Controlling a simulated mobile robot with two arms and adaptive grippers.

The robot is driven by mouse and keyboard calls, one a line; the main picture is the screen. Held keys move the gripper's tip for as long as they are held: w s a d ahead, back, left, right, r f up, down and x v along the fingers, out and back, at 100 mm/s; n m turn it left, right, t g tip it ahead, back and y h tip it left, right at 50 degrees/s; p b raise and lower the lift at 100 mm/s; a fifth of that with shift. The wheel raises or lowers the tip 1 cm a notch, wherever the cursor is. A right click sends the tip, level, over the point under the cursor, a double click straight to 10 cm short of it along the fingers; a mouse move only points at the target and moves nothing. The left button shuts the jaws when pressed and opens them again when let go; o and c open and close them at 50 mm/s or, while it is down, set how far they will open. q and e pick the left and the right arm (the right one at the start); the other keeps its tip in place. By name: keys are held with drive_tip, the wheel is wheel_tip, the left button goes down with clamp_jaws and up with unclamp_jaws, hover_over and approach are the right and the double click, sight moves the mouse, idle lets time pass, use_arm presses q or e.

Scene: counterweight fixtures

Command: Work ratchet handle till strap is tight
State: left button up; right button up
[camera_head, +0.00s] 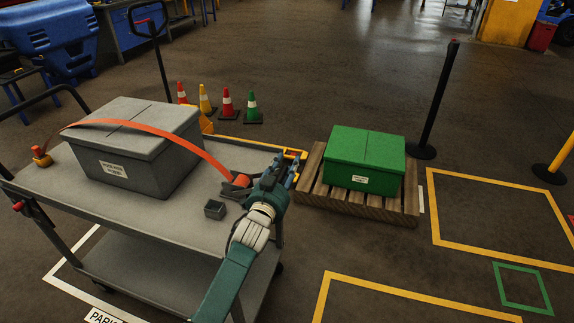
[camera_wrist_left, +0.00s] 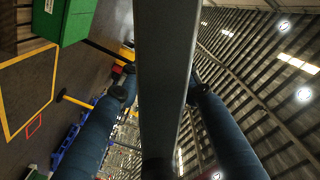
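An orange strap (camera_head: 150,130) arches over the grey lidded box (camera_head: 130,152) on the cart. It runs from an anchor at the cart's left side to the ratchet (camera_head: 238,184) at the right, where orange strap is wound. My left gripper (camera_head: 287,171) is right beside the ratchet, near the cart's right edge, fingers pointing up and away. In the left wrist view a dark grey bar (camera_wrist_left: 163,70), likely the ratchet handle, passes between my parted fingers. I cannot tell whether they press on it. The handle is largely hidden by my gripper in the head view. My right gripper is not in view.
A green box (camera_head: 365,160) sits on a wooden pallet (camera_head: 400,213) to the right. Small cones (camera_head: 227,103) and a dark post (camera_head: 437,105) stand behind. Floor at right is mostly clear.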

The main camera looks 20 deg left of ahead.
use_arm(q)
drive_tip(key=shift+w, duration=0.2)
drive_tip(key=shift+c, duration=0.6)
clamp_jaws()
drive_tip(key=shift+r, duration=0.2)
